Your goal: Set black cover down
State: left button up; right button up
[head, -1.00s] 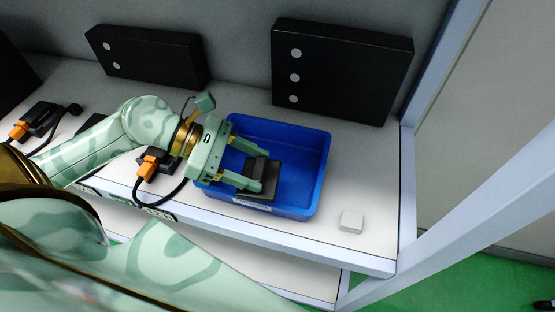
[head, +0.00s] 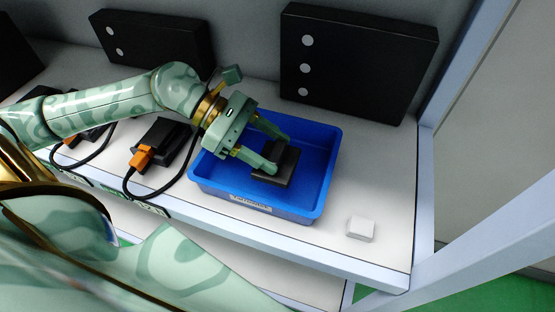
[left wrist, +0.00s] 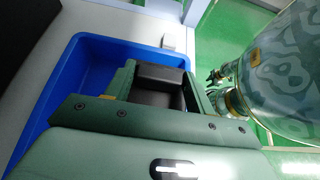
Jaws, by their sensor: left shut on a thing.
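Whether the cover touches the bin floor is hard to tell.
The bin stands on a white shelf (head: 385,180). A small white block (head: 360,229) lies at its right. A black device with an orange plug (head: 142,158) and cable stands at the left. Two black panels (head: 355,65) (head: 155,42) stand at the back. A pale post is at the right.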

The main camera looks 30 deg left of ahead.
aim_at(276, 148)
pick_arm(q)
jog(key=w+f, duration=0.2)
jog(key=w+a+f+b, duration=0.1)
jog(key=w+f, duration=0.1)
jog(key=f, duration=0.1)
jog(key=shift+w+a+f, duration=0.15)
jog(key=shift+a+f, duration=0.05)
notch_tip(276, 148, down, 4)
jog(key=shift+w+a+r+b, duration=0.15)
jog(key=shift+r+b, duration=0.1)
jog(key=shift+b, duration=0.25)
jog(key=o, duration=0.6)
jog(key=shift+f, duration=0.1)
jog(key=o, duration=0.4)
